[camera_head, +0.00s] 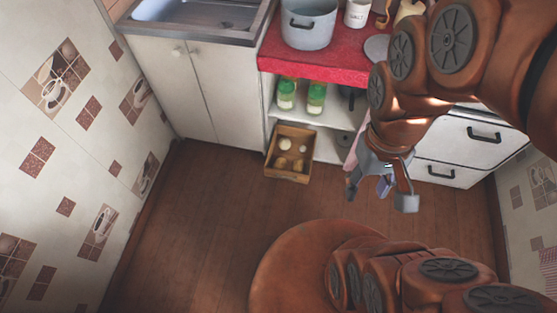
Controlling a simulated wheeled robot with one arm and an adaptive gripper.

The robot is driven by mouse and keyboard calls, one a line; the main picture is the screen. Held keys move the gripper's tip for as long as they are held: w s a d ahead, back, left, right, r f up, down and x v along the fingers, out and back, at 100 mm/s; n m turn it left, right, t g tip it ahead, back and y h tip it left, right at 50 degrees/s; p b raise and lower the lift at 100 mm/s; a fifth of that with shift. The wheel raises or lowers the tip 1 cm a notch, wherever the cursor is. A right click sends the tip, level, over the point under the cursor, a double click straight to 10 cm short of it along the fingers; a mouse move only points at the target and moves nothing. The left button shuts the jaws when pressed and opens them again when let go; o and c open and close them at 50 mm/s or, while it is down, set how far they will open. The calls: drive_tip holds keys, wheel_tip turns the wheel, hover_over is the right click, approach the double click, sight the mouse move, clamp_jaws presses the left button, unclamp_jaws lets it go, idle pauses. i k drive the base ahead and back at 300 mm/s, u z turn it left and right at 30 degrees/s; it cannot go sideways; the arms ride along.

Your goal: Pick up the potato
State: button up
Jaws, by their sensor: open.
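A small wooden crate (269,168) stands on the floor against the counter and holds several round items. Two look pale, like onions or similar (285,144). Lower in the crate are brownish lumps (298,165) that look like potatoes, but they are too small to tell for sure. My gripper (380,194) hangs above the floor to the right of the crate, pointing down. Its fingers are apart and nothing shows between them. It is clear of the crate.
A red-topped counter (317,66) with open shelves holding green-lidded jars (316,98) rises behind the crate. A pot (308,26) stands on it. White drawers (450,174) are at right, a sink cabinet (190,85) at left. Floor (215,215) before the crate is clear.

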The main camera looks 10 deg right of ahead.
sight(280, 164)
drive_tip(key=z, duration=1.25)
drive_tip(key=i, duration=1.2)
drive_tip(key=u, duration=3.65)
